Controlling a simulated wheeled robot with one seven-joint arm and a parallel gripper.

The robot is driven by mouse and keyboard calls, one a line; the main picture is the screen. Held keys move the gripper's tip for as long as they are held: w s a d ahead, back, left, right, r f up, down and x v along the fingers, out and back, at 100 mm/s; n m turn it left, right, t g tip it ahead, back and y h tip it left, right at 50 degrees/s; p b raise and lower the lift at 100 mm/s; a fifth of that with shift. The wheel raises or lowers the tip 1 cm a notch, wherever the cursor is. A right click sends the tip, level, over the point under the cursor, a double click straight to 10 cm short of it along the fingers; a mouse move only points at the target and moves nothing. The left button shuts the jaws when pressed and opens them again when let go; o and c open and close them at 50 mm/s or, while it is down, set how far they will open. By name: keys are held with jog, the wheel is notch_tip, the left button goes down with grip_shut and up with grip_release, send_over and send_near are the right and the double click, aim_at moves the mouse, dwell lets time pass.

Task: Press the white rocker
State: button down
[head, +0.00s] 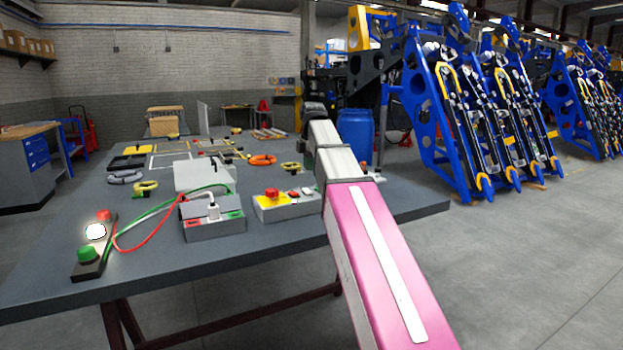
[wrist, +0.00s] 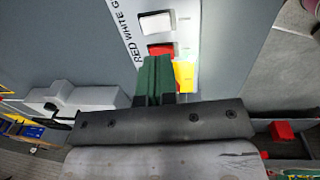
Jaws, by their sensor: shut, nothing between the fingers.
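The white rocker (wrist: 157,22) shows near the top of the wrist view, on a light panel (wrist: 203,22) lettered "RED WHITE G". A red rocker (wrist: 160,50) sits just below it, beside a yellow patch (wrist: 184,75). My gripper (wrist: 155,62) has its dark green fingers together, with tips at the red rocker's lower edge in the picture, short of the white one. I cannot tell whether they touch the panel.
The grey table (head: 190,275) also carries a box with a plug and red and green cables (head: 213,225). A button strip (head: 92,250) with a lit white lamp lies at the left. A blue barrel (head: 355,137) and blue racks (head: 450,115) stand behind.

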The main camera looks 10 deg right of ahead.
aim_at(307, 189)
jog(key=shift+s+d+r, duration=0.1)
jog(key=shift+s+r, duration=0.1)
jog(key=shift+r, duration=1.25)
jog(key=shift+s+d+r, duration=0.1)
jog(key=shift+s+r, duration=0.05)
jog(key=shift+r, duration=1.3)
jog(key=shift+w+a+r, duration=0.15)
jog(key=shift+w, duration=0.7)
jog(key=f, duration=0.4)
jog(key=w+f, duration=0.1)
jog(key=f, duration=0.9)
jog(key=shift+w+a, duration=0.25)
jog(key=shift+w, duration=0.05)
jog(key=shift+f, duration=0.25)
